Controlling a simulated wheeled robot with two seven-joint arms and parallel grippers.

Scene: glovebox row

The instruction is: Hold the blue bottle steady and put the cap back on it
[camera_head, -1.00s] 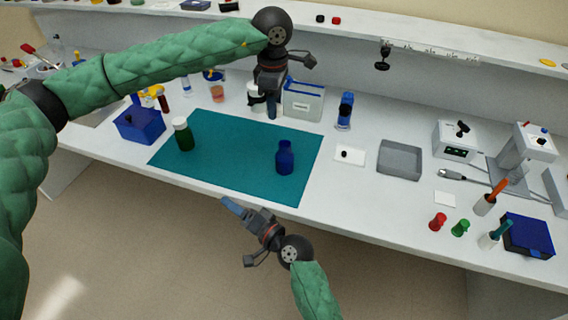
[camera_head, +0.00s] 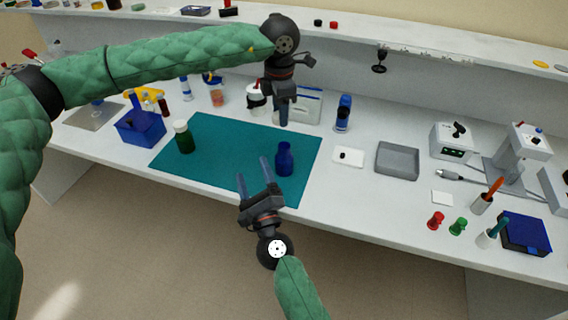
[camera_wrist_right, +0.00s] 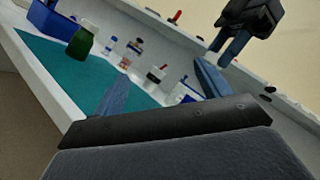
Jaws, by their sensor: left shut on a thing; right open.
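The blue bottle (camera_head: 284,160) stands upright on the teal mat (camera_head: 225,170), near its right side. No separate cap can be made out on its neck. My left gripper (camera_head: 283,116) is above and behind the bottle, pointing down, apart from it. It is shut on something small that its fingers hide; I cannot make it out. My right gripper (camera_head: 253,172) is open and empty over the mat's front part, its fingers just left of the bottle and apart from it. The right wrist view shows its two spread fingers (camera_wrist_right: 160,88) and my left gripper (camera_wrist_right: 232,45), not the blue bottle.
A green bottle with a white cap (camera_head: 184,138) stands on the mat's left part. A blue bin (camera_head: 140,129) is beyond the left edge. A white card with a black piece (camera_head: 347,157) and a grey tray (camera_head: 397,161) lie to the right. A blue-and-white container (camera_head: 307,105) stands behind.

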